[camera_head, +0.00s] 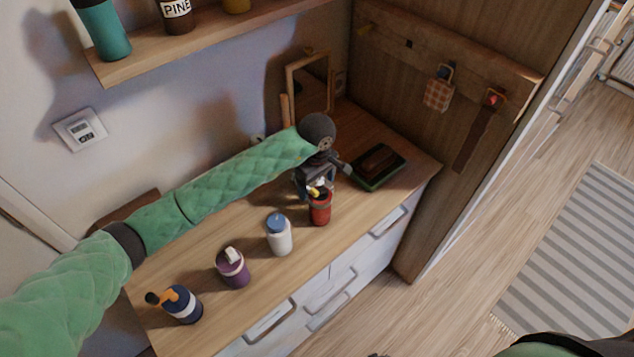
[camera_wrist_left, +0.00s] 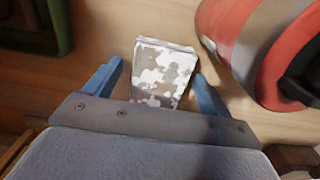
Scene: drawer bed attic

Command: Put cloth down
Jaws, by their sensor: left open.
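The cloth (camera_wrist_left: 163,72) is a small folded stack with a grey, brown and white blotchy pattern, lying on the wooden dresser top (camera_wrist_left: 110,30) in the left wrist view. My left gripper (camera_wrist_left: 154,87) is open, with one blue finger on each side of the cloth. The cloth's near end reaches toward the gripper's palm; I cannot tell whether the fingers touch it. In the head view my left gripper (camera_head: 314,187) is low over the dresser, behind the red canister, and the cloth cannot be made out there. My right gripper is not in view.
A red canister (camera_head: 320,209) stands close beside the left gripper, also large in the left wrist view (camera_wrist_left: 238,38). White (camera_head: 279,238), purple (camera_head: 233,270) and blue (camera_head: 183,306) containers line the front. A dark green tray (camera_head: 366,184) lies right. A shelf (camera_head: 190,43) hangs above.

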